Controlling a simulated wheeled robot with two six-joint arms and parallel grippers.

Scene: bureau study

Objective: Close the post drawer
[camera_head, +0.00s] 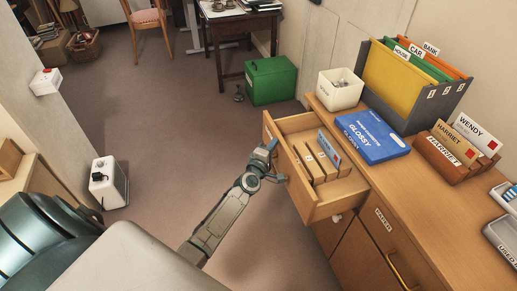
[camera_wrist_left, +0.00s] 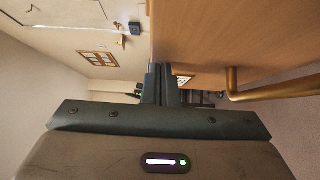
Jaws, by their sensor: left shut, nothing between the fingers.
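The post drawer (camera_head: 318,211) is pulled out of the wooden cabinet, with wooden dividers (camera_head: 309,163) and a few upright cards or envelopes inside. My left gripper (camera_head: 268,149) is at the outer face of the drawer front, towards its far end. Its fingers are shut and empty. In the left wrist view the shut fingertips (camera_wrist_left: 160,84) are at the edge of a wooden panel (camera_wrist_left: 225,35), with a brass handle (camera_wrist_left: 255,92) to their right. I cannot tell whether the fingers touch the wood. My right gripper is not in view.
On the cabinet top stand a white box (camera_head: 341,92), a blue GLOSSY box (camera_head: 371,137), a grey file holder (camera_head: 408,115) and a letter rack (camera_head: 447,160). A green box (camera_head: 271,82) is on the floor beyond.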

